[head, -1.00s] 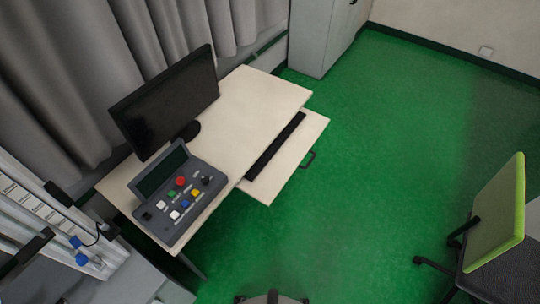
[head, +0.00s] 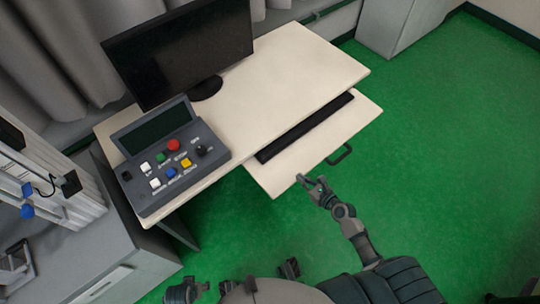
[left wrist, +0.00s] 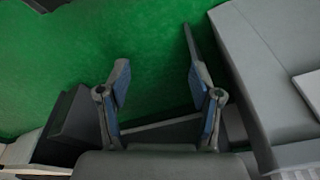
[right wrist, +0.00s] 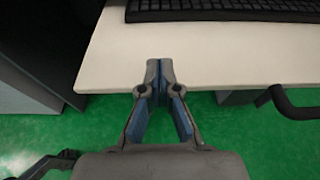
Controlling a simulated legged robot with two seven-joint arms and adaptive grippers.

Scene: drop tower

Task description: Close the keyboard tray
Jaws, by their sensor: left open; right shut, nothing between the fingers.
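The pale keyboard tray (head: 282,176) is pulled out from under the cream desk, with a black keyboard (head: 305,127) on it. A dark handle (head: 340,154) sticks out from its front edge. My right gripper (head: 310,184) is shut and empty at the tray's front edge, left of the handle. In the right wrist view the shut fingertips (right wrist: 159,65) overlap the tray (right wrist: 225,58), with the handle (right wrist: 290,103) to their right; I cannot tell whether they touch. My left gripper (left wrist: 160,70) is open and empty over the green floor, away from the tray.
The desk (head: 290,68) carries a monitor (head: 180,52) and a control box with coloured buttons (head: 172,160). A grey cabinet (head: 95,265) stands at the lower left. Another cabinet (head: 398,25) stands at the back. The green floor right of the tray is clear.

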